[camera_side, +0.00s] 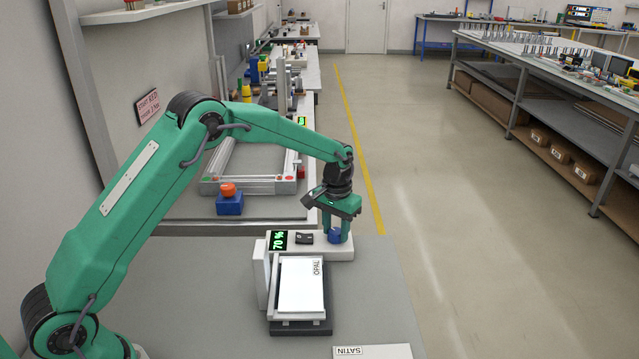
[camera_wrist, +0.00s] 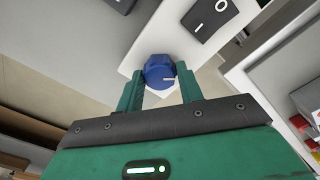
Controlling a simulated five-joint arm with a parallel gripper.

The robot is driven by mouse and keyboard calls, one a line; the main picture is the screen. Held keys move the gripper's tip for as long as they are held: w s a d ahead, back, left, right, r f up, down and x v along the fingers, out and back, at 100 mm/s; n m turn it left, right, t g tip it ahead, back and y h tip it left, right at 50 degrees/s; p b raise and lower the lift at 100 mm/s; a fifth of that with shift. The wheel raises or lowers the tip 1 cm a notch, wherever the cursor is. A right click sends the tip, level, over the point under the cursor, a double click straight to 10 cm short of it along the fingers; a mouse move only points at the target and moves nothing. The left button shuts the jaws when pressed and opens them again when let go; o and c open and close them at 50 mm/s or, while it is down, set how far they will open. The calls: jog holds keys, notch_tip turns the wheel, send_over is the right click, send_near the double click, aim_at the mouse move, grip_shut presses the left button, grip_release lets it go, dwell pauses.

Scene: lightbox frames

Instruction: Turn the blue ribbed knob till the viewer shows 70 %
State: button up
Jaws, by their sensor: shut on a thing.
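The blue ribbed knob (camera_side: 334,237) sits at the right end of the viewer's white control panel (camera_side: 347,253). My gripper (camera_side: 338,231) points down over it from above. In the wrist view, the two green fingers of my gripper (camera_wrist: 160,92) are shut on the knob (camera_wrist: 157,70), one on each side. A pale mark shows on the knob's top. The viewer's display (camera_side: 278,240) reads 70 % in green digits. The viewer's lit white plate (camera_side: 302,285) lies in front of the panel, with a sheet labelled OPAL on it.
A black rocker switch (camera_side: 304,238) sits between display and knob; it also shows in the wrist view (camera_wrist: 208,20). A white piece labelled SATIN (camera_side: 372,351) lies at the bench's front. A blue box with an orange button (camera_side: 229,200) stands behind left. The grey bench (camera_side: 200,285) is clear left of the viewer.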

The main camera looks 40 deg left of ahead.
aim_at(334, 231)
jog(key=o, duration=1)
jog(key=shift+s+a, duration=0.1)
jog(key=shift+a, duration=0.1)
jog(key=shift+d, duration=0.1)
jog(key=shift+r, duration=3.9)
